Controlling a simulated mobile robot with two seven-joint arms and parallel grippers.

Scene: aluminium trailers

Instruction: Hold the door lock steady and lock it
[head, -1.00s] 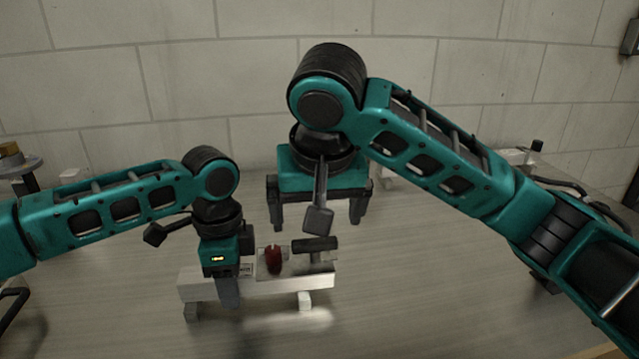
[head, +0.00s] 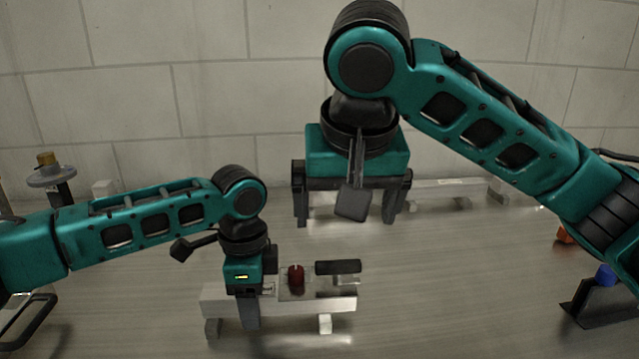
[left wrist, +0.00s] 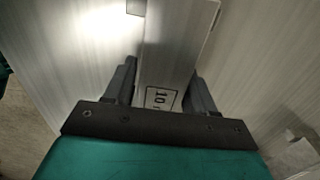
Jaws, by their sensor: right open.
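The door lock is a pale bar (head: 325,304) on short feet, with a metal plate carrying a red knob (head: 296,275) and a black handle (head: 338,267). My left gripper (head: 257,296) is at the bar's left end, one finger in front. In the left wrist view, the gripper (left wrist: 163,88) has a finger along each side of the bar (left wrist: 172,50), close against it, with a printed label between them. My right gripper (head: 346,220) is open and empty, fingers down, above and behind the knob and handle, apart from the lock.
Another pale bar (head: 440,192) lies behind my right gripper near the wall. A dark stand with a blue knob (head: 606,275) and an orange piece (head: 564,234) are at the right. A post with a round disc (head: 52,175) stands at the left. The table in front is clear.

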